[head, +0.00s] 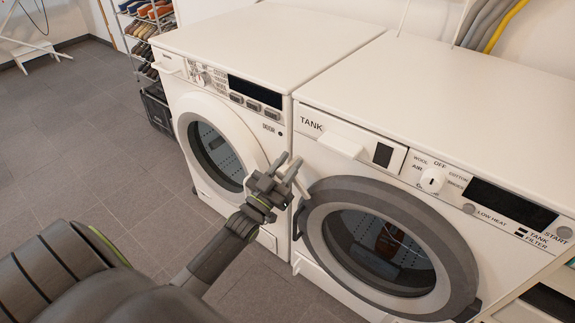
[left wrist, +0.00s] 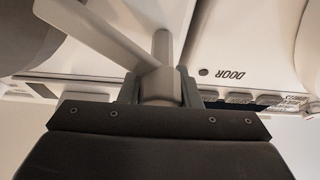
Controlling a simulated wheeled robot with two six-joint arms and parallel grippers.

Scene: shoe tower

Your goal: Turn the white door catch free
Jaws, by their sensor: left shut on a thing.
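The white door catch (left wrist: 160,90) shows in the left wrist view as a pale hub with a long arm slanting up-left and a shorter one pointing up. My left gripper (left wrist: 161,93) is shut on its hub, one finger on each side. In the head view my left gripper (head: 283,175) is at the right edge of the left machine's front, beside its round door (head: 250,140). The door looks closed. My right gripper is not in view.
The left white washer (head: 255,40) has a "DOOR" label above the gripper. A second machine (head: 450,85) with a grey-ringed door (head: 330,195) stands close on the right. A shoe rack (head: 140,35) is at the back left. The tiled floor (head: 80,120) at left is clear.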

